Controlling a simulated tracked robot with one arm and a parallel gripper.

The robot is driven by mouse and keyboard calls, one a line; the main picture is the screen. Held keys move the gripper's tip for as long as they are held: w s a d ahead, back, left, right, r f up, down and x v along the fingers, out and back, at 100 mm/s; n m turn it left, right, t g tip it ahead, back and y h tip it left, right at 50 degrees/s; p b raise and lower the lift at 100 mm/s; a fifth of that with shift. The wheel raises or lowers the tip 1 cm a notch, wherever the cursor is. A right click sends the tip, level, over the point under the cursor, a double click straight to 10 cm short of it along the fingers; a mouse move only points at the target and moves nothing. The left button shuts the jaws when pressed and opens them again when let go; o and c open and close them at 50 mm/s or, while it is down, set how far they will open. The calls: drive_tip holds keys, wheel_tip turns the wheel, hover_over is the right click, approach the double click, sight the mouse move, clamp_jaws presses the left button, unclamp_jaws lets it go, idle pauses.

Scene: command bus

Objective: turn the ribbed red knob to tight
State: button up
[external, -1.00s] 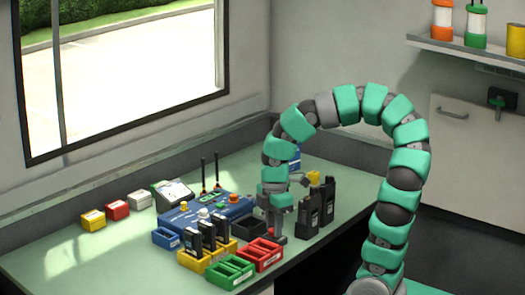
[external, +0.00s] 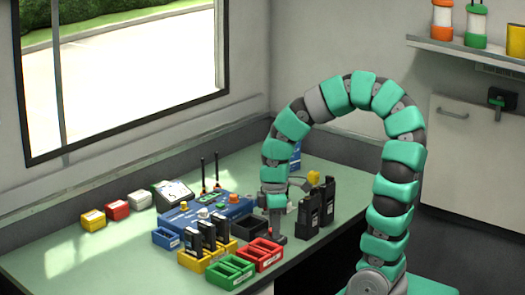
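The blue console (external: 190,215) stands on the table with small knobs on top. An orange-red knob (external: 233,198) sits at its right end and may be the ribbed red knob; ribs are too small to make out. My gripper (external: 279,236) points down at the table, right of the console and apart from that knob, close behind the red tray. Its fingers are small and dark here, so I cannot tell whether they are open or shut.
Black radios (external: 309,212) stand just right of my gripper. A red tray (external: 266,260), a green tray (external: 231,275) and a yellow rack (external: 190,263) with black radios lie in front. A black tray (external: 250,226) is left of it.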

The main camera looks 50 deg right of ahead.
drive_tip(key=shift+o, duration=0.9)
drive_tip(key=shift+r, duration=0.1)
wheel_tip(320, 180, up, 14)
drive_tip(key=p, duration=0.3)
drive_tip(key=shift+f, duration=0.2)
